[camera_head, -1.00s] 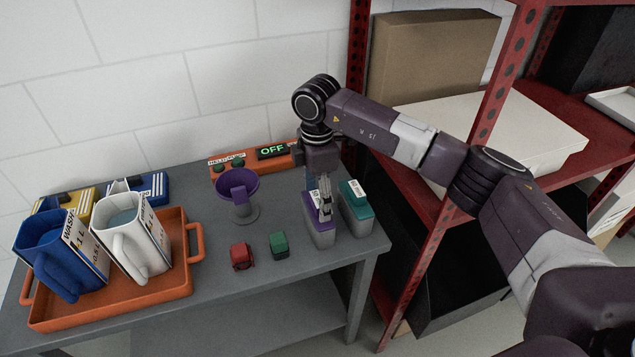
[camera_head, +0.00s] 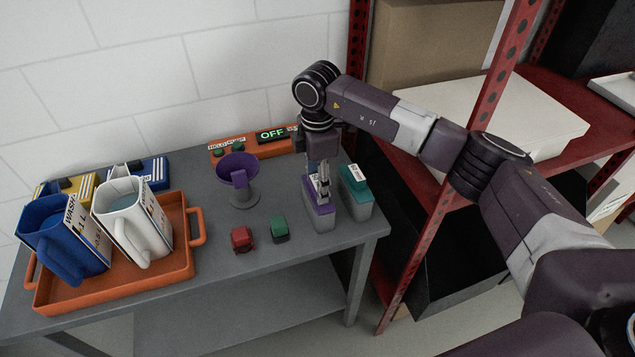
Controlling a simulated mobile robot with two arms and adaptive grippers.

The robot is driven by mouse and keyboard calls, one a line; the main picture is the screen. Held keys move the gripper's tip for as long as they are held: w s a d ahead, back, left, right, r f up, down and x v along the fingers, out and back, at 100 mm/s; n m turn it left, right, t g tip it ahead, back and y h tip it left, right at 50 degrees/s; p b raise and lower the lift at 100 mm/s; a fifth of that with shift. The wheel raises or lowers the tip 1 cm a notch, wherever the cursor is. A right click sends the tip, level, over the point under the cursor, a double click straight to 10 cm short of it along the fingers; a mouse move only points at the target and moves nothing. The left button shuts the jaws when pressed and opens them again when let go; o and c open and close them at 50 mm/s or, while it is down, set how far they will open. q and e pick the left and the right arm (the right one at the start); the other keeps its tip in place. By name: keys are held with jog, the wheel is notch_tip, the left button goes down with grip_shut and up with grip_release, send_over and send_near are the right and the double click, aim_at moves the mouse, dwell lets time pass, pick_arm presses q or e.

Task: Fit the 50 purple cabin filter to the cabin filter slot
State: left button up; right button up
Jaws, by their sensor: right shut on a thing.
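The purple cabin filter (camera_head: 319,213) is a grey block with a purple top and a white label, near the right end of the grey table. My right gripper (camera_head: 322,196) points down from above and is shut on its top. The filter looks upright; I cannot tell whether it touches the table. A similar filter with a teal top (camera_head: 356,192) stands just to its right. I do not see the cabin filter slot for certain. My left gripper is not in view.
A purple funnel (camera_head: 239,178), a red block (camera_head: 242,239) and a green block (camera_head: 280,229) stand left of the gripper. An orange panel (camera_head: 225,153) reading OFF is behind. An orange tray (camera_head: 180,268) holds two jugs. A red shelf rack (camera_head: 411,243) stands right.

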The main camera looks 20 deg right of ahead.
grip_shut()
jog(key=shift+r+p, duration=0.4)
jog(key=shift+r, duration=0.25)
jog(key=shift+o, duration=2.1)
grip_release()
grip_shut()
jog(key=shift+r+p, duration=2.65)
jog(key=shift+r, duration=1.55)
